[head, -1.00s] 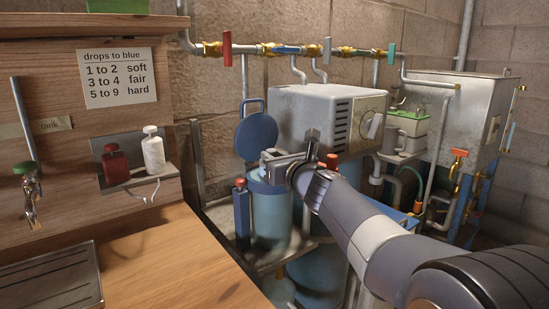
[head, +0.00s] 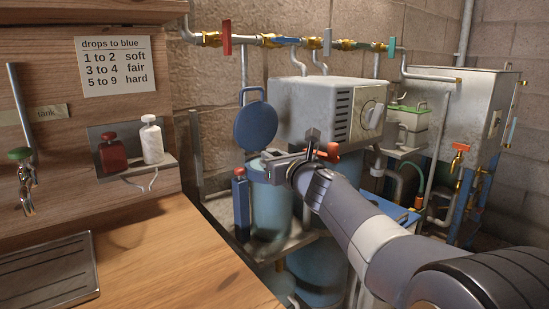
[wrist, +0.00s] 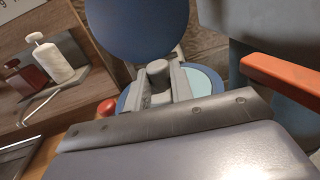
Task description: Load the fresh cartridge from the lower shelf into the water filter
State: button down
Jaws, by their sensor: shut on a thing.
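The water filter (head: 271,212) is a pale blue upright housing with a darker blue collar. Its round blue lid (head: 255,126) stands open behind it; the lid also shows in the wrist view (wrist: 138,25). My gripper (head: 272,164) is at the filter's top opening. In the wrist view my gripper (wrist: 160,88) is shut on a grey knob, which appears to be the top of the cartridge (wrist: 158,72). A pale disc and part of the blue rim show around the fingers. The cartridge's body is hidden, so its depth in the housing cannot be told.
A slim blue cylinder with a red top (head: 240,204) stands close left of the filter. A grey metal box with a dial (head: 325,110) is behind on the right. A red-handled valve (head: 329,151) is close to my wrist. The wooden counter (head: 165,255) is left.

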jog(key=c, duration=1.2)
grip_release()
jog(key=shift+o, duration=0.2)
jog(key=v, duration=1)
jog(key=shift+s+d+p, duration=0.2)
jog(key=shift+s+p, duration=0.1)
jog(key=shift+s, duration=0.05)
